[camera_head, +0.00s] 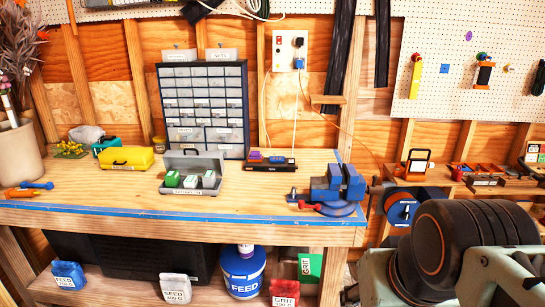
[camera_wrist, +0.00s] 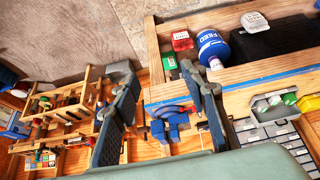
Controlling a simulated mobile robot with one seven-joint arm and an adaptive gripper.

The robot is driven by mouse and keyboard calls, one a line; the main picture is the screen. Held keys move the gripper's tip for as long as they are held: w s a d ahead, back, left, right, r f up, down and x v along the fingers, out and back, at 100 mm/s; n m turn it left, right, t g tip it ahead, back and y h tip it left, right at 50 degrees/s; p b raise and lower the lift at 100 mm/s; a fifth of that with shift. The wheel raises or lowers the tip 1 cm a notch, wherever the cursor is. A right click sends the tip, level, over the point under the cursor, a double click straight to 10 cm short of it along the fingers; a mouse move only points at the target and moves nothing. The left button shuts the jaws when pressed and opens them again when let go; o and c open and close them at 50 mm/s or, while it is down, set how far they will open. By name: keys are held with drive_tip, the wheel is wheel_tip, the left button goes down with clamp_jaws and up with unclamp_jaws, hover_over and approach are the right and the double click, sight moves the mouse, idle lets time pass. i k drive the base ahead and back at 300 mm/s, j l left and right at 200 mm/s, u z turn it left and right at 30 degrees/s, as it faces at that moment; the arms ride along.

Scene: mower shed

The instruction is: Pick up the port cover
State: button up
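I cannot tell for sure which thing is the port cover; no piece in view is clearly marked as one. Small coloured pieces (camera_head: 267,158) sit on a black strip (camera_head: 268,168) at the back of the bench, too small to make out. A blue vise (camera_head: 338,188) stands at the bench's right end, with a red piece at its left. The vise also shows in the wrist view (camera_wrist: 172,117), beyond my fingers. My gripper (camera_wrist: 157,72) is open and empty, its two dark fingers wide apart, well away from the bench top.
On the bench (camera_head: 110,207) stand a grey open case (camera_head: 193,163) with green-and-white boxes, a yellow case (camera_head: 126,158) and a drawer cabinet (camera_head: 203,108). A blue feed bucket (camera_head: 243,272) is below. My arm covers the lower right. The bench's front middle is clear.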

sight(254, 154)
drive_tip(key=i+j+z, duration=0.2)
drive_tip(key=i+j, duration=0.2)
drive_tip(key=i+j+z, duration=0.2)
drive_tip(key=i+j, duration=0.25)
drive_tip(key=i+j+z, duration=0.2)
drive_tip(key=i+j, duration=0.15)
drive_tip(key=j, duration=0.2)
drive_tip(key=i+j, duration=0.2)
drive_tip(key=j, duration=0.15)
drive_tip(key=i+j+z, duration=0.1)
drive_tip(key=j, duration=0.3)
drive_tip(key=i+l+z, duration=0.15)
